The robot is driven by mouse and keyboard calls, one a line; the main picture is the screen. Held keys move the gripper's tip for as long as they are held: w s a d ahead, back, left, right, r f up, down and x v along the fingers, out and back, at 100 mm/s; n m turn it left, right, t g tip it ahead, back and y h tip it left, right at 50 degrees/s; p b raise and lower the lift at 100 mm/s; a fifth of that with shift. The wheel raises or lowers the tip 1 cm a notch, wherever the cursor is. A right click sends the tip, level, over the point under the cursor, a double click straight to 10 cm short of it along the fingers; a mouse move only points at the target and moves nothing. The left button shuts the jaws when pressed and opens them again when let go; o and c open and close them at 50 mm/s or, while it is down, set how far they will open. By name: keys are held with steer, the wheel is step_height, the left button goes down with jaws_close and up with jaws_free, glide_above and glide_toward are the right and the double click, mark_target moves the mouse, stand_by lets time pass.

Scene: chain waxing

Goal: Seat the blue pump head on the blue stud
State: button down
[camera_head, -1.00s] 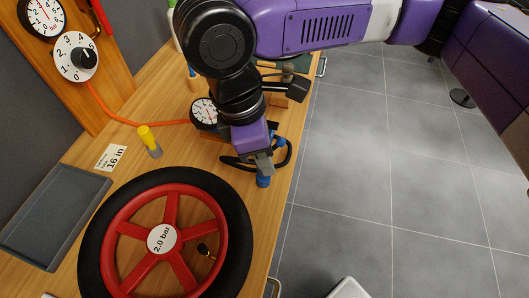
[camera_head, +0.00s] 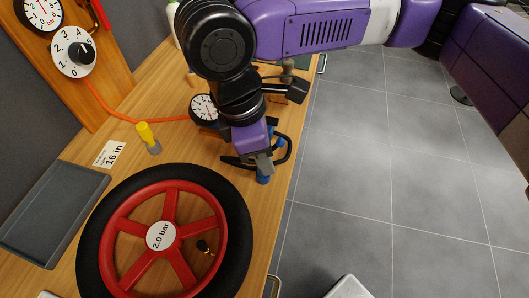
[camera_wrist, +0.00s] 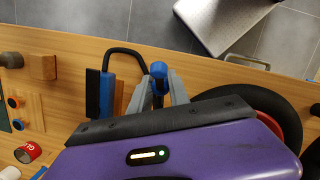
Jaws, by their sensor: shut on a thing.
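My gripper (camera_head: 262,165) is low over the workbench's right edge, with its jaws shut on the blue pump head (camera_head: 263,179). In the wrist view the pump head (camera_wrist: 158,71) shows between the two grey fingers (camera_wrist: 160,90). A black hose (camera_wrist: 125,52) curves from it to a blue upright part (camera_wrist: 106,92) beside an orange and black block. In the head view this blue part (camera_head: 279,141) is just behind the gripper. I cannot make out the blue stud for sure; my arm covers part of the bench.
A red-spoked wheel (camera_head: 172,206) with a black tyre lies in front. A yellow-capped peg (camera_head: 146,134), a grey tray (camera_head: 50,213) and a pressure gauge (camera_head: 203,107) stand to the left. A wooden block (camera_wrist: 43,66) is at the left in the wrist view. Beyond the bench edge is tiled floor.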

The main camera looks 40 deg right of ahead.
steer(key=c, duration=1.1)
jaws_free()
steer(key=shift+c, duration=0.2)
steer(key=v, duration=0.8)
steer(key=shift+f, duration=0.1)
steer(key=shift+p, duration=0.3)
